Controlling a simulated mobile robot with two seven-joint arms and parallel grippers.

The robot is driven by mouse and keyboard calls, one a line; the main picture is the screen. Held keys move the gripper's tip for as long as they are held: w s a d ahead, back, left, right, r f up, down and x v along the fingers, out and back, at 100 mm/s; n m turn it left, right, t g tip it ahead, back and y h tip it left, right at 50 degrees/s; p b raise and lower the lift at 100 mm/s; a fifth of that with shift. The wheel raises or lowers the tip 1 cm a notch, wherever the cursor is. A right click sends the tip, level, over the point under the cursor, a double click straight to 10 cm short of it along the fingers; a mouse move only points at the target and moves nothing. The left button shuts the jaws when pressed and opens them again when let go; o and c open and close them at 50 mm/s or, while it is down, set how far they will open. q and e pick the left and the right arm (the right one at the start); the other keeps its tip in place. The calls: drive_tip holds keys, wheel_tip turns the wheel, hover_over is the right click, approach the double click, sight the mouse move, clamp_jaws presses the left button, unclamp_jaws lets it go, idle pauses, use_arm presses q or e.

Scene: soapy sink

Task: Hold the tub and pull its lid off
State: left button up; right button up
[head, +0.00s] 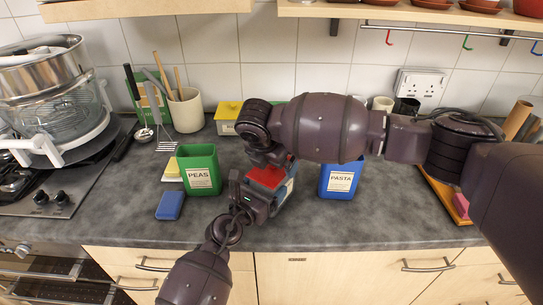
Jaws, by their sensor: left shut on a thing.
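A tub with a red lid (268,177) and a pale label on its side stands on the counter, between the green PEAS tub and the blue PASTA tub. My left gripper (254,196) comes from below and is shut on the tub at its near left side. My right arm reaches in from the right and bends down above the tub. Its wrist is over the back of the red lid. The right gripper's fingers are hidden, so I cannot tell whether they touch the lid. The lid appears to sit on the tub.
The green PEAS tub (199,171) is on the left and the blue PASTA tub (340,179) on the right. A blue block (170,205) and a yellow-topped block (172,167) lie left. A yellow-lidded tub (228,114) stands behind. The front counter strip is clear.

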drive_tip(key=c, duration=0.8)
drive_tip(key=shift+r, duration=0.5)
idle(0.4)
drive_tip(key=shift+r, duration=0.6)
drive_tip(key=shift+r, duration=0.1)
drive_tip(key=shift+r, duration=1.95)
use_arm(q)
drive_tip(key=o, duration=1.1)
